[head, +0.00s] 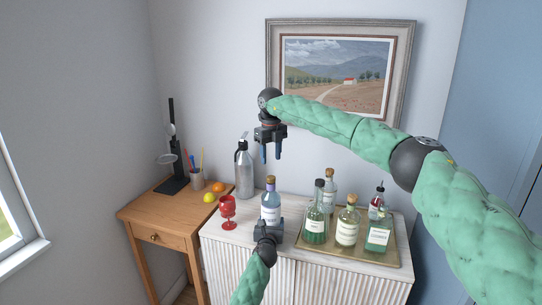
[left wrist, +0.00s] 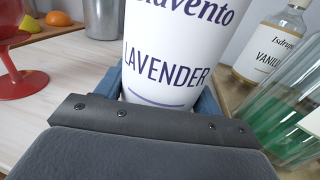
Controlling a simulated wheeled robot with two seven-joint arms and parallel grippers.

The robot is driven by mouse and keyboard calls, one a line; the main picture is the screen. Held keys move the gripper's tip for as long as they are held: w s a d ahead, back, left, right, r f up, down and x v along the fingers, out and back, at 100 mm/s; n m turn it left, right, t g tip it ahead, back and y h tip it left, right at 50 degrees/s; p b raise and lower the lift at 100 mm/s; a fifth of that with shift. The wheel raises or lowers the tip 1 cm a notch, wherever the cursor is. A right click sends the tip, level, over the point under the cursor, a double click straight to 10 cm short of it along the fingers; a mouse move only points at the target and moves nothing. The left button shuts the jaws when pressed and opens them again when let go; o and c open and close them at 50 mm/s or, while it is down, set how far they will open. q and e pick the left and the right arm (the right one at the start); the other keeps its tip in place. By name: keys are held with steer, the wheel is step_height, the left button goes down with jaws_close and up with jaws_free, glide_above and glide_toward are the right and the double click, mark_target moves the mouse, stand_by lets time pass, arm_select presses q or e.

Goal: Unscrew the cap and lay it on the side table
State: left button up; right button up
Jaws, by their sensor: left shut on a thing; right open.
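A bottle with a white label reading LAVENDER (left wrist: 165,62) stands on the white cabinet; it also shows in the head view (head: 270,211). Its cap (head: 270,181) is on top of the neck; the wrist view cuts it off. My left gripper (head: 268,226) is shut around the bottle's lower body from the front. My right gripper (head: 271,153) is open and empty, fingers pointing down, above the cap and apart from it. The wooden side table (head: 150,213) stands left of the cabinet.
A red goblet (head: 228,211) and a grey siphon bottle (head: 243,172) stand left of the bottle. A tray (head: 347,256) with several bottles is at right. The side table bears a lemon (head: 209,197), an orange (head: 219,187), a pen cup (head: 197,180) and a black stand (head: 172,155); its front left is clear.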

mark_target(271, 177)
arm_select(q)
steer(key=shift+r, duration=0.15)
arm_select(e)
steer(key=m, duration=0.9)
steer(key=shift+m, duration=0.4)
steer(key=m, duration=1)
steer(key=shift+f, duration=4)
steer(key=shift+c, duration=0.5)
